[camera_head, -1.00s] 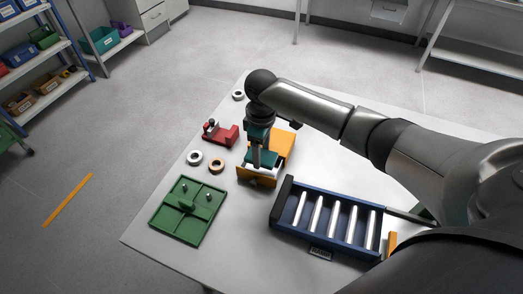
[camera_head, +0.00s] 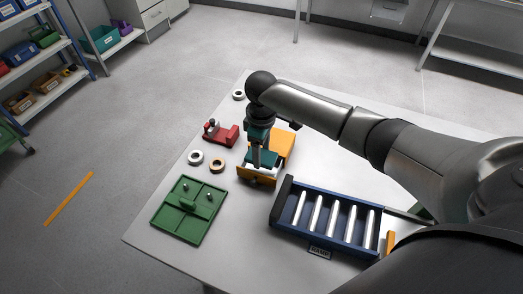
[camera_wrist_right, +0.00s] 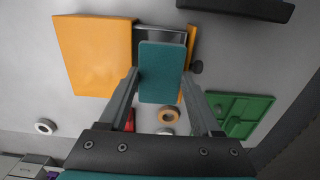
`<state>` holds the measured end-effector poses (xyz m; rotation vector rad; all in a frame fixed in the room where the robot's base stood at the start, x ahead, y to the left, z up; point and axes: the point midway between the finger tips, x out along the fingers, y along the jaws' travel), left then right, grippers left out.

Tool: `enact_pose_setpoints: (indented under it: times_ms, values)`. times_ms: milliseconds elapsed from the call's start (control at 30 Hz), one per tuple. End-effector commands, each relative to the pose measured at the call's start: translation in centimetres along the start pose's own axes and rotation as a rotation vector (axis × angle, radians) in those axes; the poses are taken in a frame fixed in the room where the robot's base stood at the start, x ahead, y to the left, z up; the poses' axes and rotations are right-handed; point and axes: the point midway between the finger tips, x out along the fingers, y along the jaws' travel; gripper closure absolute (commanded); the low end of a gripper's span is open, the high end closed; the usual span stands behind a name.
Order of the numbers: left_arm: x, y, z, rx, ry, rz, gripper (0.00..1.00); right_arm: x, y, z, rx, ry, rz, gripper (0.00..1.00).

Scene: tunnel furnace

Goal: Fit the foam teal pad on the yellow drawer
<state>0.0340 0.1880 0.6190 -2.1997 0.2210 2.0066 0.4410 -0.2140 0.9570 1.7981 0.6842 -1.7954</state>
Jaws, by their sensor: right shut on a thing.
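The teal foam pad (camera_wrist_right: 161,72) is a flat rounded rectangle between the fingers of my right gripper (camera_wrist_right: 161,80), which is shut on it. In the head view the right gripper (camera_head: 257,164) points down with the pad (camera_head: 265,159) at the yellow drawer (camera_head: 257,181). The drawer is pulled out from its yellow housing (camera_head: 284,143). In the right wrist view the pad covers much of the open drawer, between the housing (camera_wrist_right: 95,55) and the drawer front (camera_wrist_right: 191,42). I cannot tell whether pad and drawer touch. My left gripper is not in view.
A green tray (camera_head: 170,226) lies to the left front and a blue roller rack (camera_head: 283,205) to the right front. A red fixture (camera_head: 228,135), a white ring (camera_head: 195,157) and an orange ring (camera_head: 217,165) lie left of the drawer. The table (camera_head: 325,165) right of the housing is bare.

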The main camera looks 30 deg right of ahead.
Motion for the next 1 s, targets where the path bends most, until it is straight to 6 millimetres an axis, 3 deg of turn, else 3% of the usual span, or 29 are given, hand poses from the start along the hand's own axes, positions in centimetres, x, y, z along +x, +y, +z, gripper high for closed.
enact_pose_setpoints:
  times_ms: [967, 1000]
  values:
    - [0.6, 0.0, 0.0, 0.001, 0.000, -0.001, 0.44, 1.6, 0.0, 0.0, 0.000, 0.000, 0.000, 0.85]
    - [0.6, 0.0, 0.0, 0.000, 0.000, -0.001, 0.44, 1.6, 0.0, 0.0, 0.000, 0.000, 0.000, 0.33]
